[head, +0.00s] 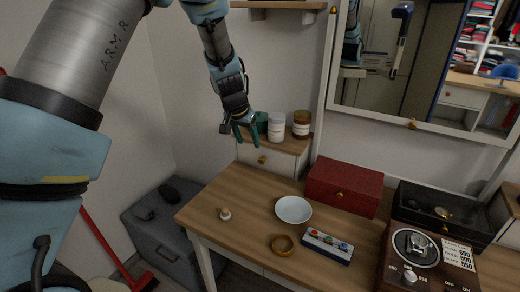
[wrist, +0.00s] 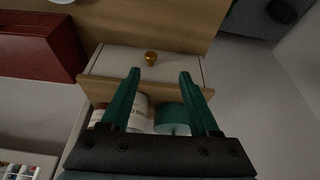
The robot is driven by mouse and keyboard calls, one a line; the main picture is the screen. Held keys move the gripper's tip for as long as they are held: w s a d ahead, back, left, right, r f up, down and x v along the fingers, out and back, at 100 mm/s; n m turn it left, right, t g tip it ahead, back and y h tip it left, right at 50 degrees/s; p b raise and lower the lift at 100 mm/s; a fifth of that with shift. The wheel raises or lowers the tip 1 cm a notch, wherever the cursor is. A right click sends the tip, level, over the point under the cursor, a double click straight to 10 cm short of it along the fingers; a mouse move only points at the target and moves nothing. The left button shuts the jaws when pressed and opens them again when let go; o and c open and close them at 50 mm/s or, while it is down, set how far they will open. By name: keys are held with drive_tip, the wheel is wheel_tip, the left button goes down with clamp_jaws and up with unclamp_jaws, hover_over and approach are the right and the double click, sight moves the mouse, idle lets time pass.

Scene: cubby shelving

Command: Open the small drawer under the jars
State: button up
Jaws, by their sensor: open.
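The small drawer (head: 275,160) has a white front and a round brass knob (head: 262,160). It looks shut, under a wooden top that holds the jars. A white jar (head: 276,128) and a brown jar (head: 301,125) stand there, with a teal jar (wrist: 172,118) partly hidden by my gripper in the head view. My gripper (head: 238,132) has teal fingers, is open and empty, and hangs up and left of the knob. In the wrist view, the drawer front (wrist: 182,68) and knob (wrist: 151,57) lie beyond my fingertips (wrist: 160,74), with the knob apart from them.
A red box (head: 345,187) stands right of the drawer. A white bowl (head: 293,210), a wooden ring (head: 282,245) and a small knob-like item (head: 225,214) lie on the desk (head: 240,190). A mirror (head: 425,70) hangs behind. The desk before the drawer is mostly clear.

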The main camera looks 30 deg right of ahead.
sight(261, 159)
drive_tip(key=p+x, duration=0.1)
drive_tip(key=x, duration=0.2)
drive_tip(key=d+p+x, duration=0.1)
drive_tip(key=x, duration=0.3)
drive_tip(key=d+x, duration=0.1)
drive_tip(key=x, duration=0.3)
drive_tip(key=shift+s+r+p, duration=0.1)
drive_tip(key=shift+s+p, duration=0.3)
clamp_jaws()
idle(1.0)
